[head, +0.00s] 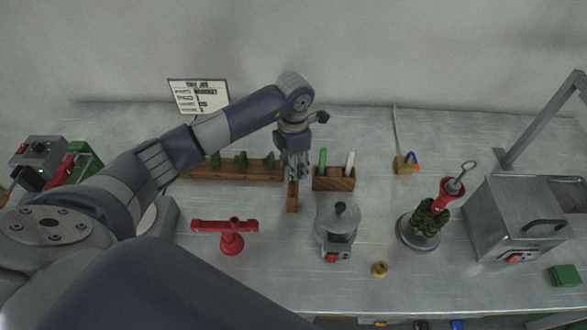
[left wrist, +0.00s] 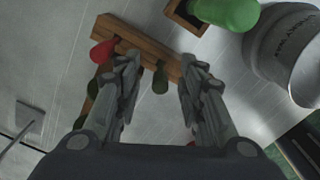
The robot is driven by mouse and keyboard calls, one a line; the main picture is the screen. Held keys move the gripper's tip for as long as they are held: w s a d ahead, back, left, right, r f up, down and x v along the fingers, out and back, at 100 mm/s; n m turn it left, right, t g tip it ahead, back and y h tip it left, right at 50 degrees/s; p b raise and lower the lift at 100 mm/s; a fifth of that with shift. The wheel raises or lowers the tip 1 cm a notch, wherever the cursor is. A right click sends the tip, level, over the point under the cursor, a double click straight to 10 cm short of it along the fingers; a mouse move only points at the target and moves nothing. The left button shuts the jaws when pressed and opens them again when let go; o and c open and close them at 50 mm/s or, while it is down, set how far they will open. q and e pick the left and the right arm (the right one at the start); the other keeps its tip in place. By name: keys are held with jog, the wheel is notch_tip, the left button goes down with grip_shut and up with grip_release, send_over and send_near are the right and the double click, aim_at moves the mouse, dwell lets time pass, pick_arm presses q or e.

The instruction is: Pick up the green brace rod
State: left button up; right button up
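A bright green rod (head: 323,158) stands upright in a small wooden holder (head: 334,184) beside a white rod (head: 348,163). I take it to be the brace rod. In the left wrist view, a large green rounded end (left wrist: 228,12) shows at the top, right of the fingers. My left gripper (head: 293,174) points down just left of this holder. In the left wrist view, its fingers (left wrist: 159,65) are spread, with a small dark green rounded piece (left wrist: 160,80) and a wooden bar (left wrist: 140,45) showing between them. I see no grip on anything. My right gripper is not in view.
A long wooden rack (head: 240,170) with dark green pieces lies left of my gripper. A grey pot (head: 337,222) stands in front of the holder, and a red stand (head: 231,240) is left of it. Bare tabletop (head: 375,205) lies right of the pot.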

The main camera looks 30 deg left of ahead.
pick_arm(q)
grip_shut()
